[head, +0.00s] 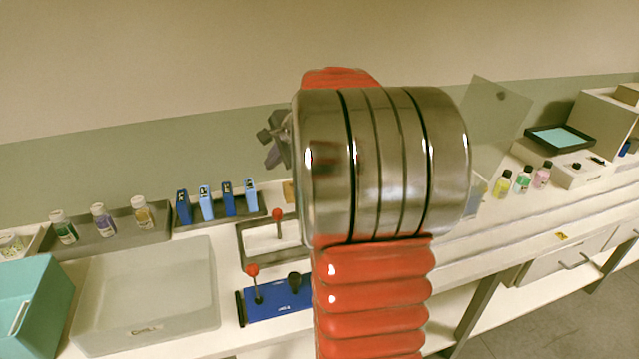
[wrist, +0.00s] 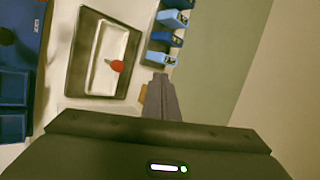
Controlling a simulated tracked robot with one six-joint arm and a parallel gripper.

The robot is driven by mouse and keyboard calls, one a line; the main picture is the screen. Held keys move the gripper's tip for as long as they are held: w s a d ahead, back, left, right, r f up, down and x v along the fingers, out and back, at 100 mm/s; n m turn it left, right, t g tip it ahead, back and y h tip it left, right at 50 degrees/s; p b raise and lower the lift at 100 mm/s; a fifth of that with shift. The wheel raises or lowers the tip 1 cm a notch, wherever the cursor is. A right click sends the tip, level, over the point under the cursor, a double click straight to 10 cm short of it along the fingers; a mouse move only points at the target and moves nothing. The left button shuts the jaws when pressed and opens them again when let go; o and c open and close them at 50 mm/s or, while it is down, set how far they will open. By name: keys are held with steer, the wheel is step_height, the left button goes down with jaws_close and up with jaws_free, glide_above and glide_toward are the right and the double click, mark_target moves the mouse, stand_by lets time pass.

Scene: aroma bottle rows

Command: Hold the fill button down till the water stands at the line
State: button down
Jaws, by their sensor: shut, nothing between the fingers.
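My gripper (head: 275,140) is at the left of my wrist in the head view, raised above the back of the bench. In the wrist view my gripper (wrist: 162,82) has its dark fingers together, with nothing between them. The fingertips appear beside a small tan block (wrist: 144,93); I cannot tell whether they touch. I cannot make out a fill button, water or a fill line in either view. My arm covers the middle of the bench in the head view.
A grey frame (head: 240,245) with a red-knobbed lever and a blue plate (head: 275,308) with two knobs lie left of my arm. A clear bin (head: 145,300), teal box (head: 40,295) and bottle tray (head: 110,245) stand further left. A tilted translucent panel (head: 495,115) stands right.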

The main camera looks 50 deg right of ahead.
steer(key=s+d+f+m+h, duration=0.1)
steer(key=s+d+f+m, duration=0.1)
steer(key=d, duration=1)
steer(key=s+d+f+m+h, duration=0.1)
steer(key=d+f+m, duration=0.4)
steer(key=d, duration=0.7)
steer(key=shift+s+d+f+m+t, duration=0.2)
steer(key=shift+s+m+t, duration=0.2)
steer(key=shift+m, duration=0.8)
steer(key=shift+f, duration=4.4)
steer(key=shift+f, duration=0.1)
steer(key=shift+f, duration=0.25)
steer(key=shift+f, duration=0.4)
